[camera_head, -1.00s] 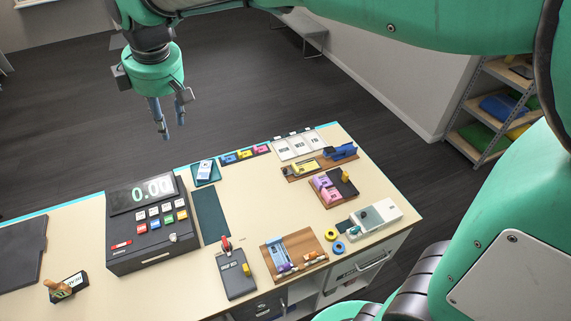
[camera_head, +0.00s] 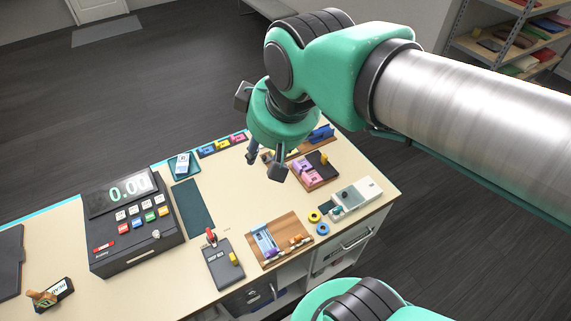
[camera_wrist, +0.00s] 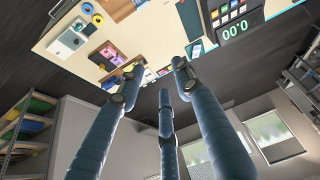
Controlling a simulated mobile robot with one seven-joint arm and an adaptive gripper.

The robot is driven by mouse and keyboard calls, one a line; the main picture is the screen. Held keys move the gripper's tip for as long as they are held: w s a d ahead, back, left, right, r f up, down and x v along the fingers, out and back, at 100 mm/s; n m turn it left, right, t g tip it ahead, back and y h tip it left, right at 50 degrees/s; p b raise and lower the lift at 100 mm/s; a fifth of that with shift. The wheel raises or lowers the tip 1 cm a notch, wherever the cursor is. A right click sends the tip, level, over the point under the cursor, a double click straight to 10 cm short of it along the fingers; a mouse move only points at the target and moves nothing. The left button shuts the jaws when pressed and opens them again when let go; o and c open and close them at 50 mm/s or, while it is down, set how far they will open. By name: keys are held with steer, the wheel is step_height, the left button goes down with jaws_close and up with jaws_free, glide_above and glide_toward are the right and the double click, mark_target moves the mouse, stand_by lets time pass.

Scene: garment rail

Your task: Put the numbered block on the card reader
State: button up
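My gripper (camera_head: 265,164) is open and empty above the back of the counter, pointing down. Its fingers stand spread apart in the wrist view (camera_wrist: 158,76), with nothing between them. A small blue-and-white device, perhaps the card reader, (camera_head: 182,162) lies on a teal tray at the back edge, left of my gripper. A pale grey-white device (camera_head: 357,195) sits near the right edge; I cannot tell which of the two is the card reader. I cannot make out a numbered block for sure; the white numbered pieces seen earlier at the back are hidden behind my gripper.
A black cash register (camera_head: 135,225) stands at the left. Pink pieces (camera_head: 304,170) sit on a board at the right. A wooden tray (camera_head: 276,243) and a dark box with a red lever (camera_head: 222,264) lie in front. The dark green mat (camera_head: 194,207) is clear.

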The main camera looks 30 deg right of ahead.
steer(key=s+f+m, duration=0.1)
steer(key=s+d, duration=0.1)
steer(key=s, duration=0.1)
steer(key=s+d+f+m, duration=0.1)
steer(key=shift+s+d+f+m, duration=0.2)
steer(key=shift+s+f+m, duration=0.1)
steer(key=shift+s+f, duration=0.05)
steer(key=shift+f, duration=0.1)
step_height(320, 180, down, 17)
steer(key=b, duration=1.7)
steer(key=shift+f+b, duration=0.15)
steer(key=shift+b, duration=0.15)
steer(key=shift+o, duration=0.5)
